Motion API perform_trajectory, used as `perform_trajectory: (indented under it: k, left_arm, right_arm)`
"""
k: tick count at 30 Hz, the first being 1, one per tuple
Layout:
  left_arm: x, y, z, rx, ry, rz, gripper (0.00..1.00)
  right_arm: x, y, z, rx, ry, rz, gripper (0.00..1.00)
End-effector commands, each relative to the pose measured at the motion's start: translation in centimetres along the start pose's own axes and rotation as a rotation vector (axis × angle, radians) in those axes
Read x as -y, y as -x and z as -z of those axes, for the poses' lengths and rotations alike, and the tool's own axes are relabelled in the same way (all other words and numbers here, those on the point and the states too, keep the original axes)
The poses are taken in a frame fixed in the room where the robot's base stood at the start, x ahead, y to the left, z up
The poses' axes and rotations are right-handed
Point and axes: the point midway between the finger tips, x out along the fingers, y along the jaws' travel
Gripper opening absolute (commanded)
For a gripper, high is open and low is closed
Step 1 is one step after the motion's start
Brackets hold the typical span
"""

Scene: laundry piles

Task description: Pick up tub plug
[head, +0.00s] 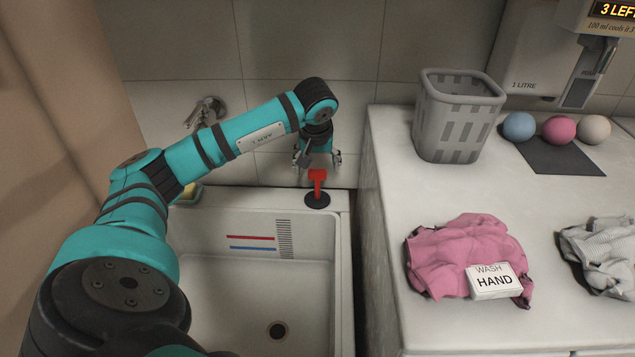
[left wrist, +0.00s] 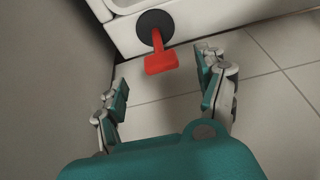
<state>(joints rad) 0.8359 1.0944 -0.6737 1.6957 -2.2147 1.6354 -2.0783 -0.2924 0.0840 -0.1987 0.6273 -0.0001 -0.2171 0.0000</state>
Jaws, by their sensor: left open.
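The tub plug (head: 317,198) stands on the back right rim of the white tub, a black round base with a red T-shaped handle on top. In the left wrist view the plug's red handle (left wrist: 161,62) points towards the space between my fingers. My left gripper (head: 317,163) is open and hangs just above and behind the handle. In the left wrist view its two fingers (left wrist: 163,85) are spread wide, with nothing between them but the handle's end near their tips. I cannot tell whether they touch it. My right gripper is not in view.
The tub (head: 346,275) has a drain (head: 277,330) in its floor. A tap (head: 207,110) is on the tiled wall behind my left arm. A counter (head: 385,200) at right holds a grey basket (head: 452,125), a pink garment (head: 450,255) with a card (head: 495,281), and several balls.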

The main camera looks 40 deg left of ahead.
Motion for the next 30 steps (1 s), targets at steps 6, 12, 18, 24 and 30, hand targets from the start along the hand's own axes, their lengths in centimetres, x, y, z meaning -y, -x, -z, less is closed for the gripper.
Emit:
perform_trajectory:
  k: [6, 12, 18, 24, 30]
  left_arm:
    - [0.1, -2.0, 0.5, 0.004, 0.002, 0.002, 0.73]
    - [0.1, -4.8, 0.6, 0.002, 0.0, 0.0, 0.73]
    - [0.1, -5.4, 0.7, -0.001, 0.0, 0.0, 0.73]
    - [0.1, -5.3, 0.7, -0.001, 0.0, 0.0, 0.6]
    - [0.1, -5.3, 0.7, -0.001, 0.0, 0.0, 0.34]
  right_arm:
    - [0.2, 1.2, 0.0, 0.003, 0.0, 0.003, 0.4]
    - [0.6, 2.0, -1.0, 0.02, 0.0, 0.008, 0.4]
    - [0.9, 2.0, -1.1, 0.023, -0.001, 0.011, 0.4]
    - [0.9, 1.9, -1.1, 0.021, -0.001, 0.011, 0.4]
    - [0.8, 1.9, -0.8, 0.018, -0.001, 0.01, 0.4]
